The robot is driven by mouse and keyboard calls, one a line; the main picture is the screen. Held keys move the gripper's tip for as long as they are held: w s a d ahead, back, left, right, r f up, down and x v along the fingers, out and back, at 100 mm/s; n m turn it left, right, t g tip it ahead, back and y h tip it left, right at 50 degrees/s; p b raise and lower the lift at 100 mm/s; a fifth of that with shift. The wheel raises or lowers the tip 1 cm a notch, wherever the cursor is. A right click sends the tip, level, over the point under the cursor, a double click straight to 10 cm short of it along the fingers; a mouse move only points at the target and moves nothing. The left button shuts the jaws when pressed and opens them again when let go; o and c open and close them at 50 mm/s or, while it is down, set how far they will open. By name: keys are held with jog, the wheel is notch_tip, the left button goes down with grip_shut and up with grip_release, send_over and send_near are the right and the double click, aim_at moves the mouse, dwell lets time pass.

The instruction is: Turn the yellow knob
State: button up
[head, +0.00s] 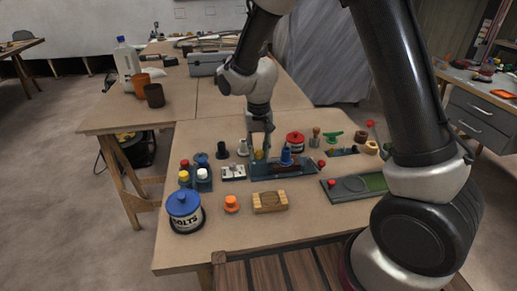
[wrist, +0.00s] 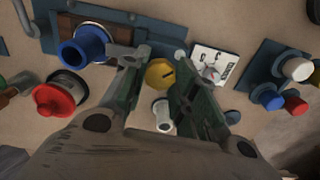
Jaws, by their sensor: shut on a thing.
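The yellow knob (wrist: 159,74) is round, with a dark line on its face, and lies between the two fingers of my gripper (wrist: 155,66) in the wrist view. My gripper is shut on it. In the head view my gripper (head: 260,145) points down at the back of the table, and the yellow knob (head: 259,155) shows only in part at its tips, at the left end of a dark blue panel (head: 262,173).
A blue knob (wrist: 88,45) stands on the same panel beside my fingers. A white dial plate (wrist: 215,62) is on the other side. A red-lidded tin (wrist: 60,92) and a white-topped post (wrist: 163,115) are close. A blue-lidded bolts tin (head: 185,211) stands at the front left.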

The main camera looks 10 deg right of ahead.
aim_at(259, 151)
jog(key=shift+m, duration=1.1)
jog(key=o, duration=1.1)
jog(key=shift+c, duration=0.2)
notch_tip(259, 151, up, 12)
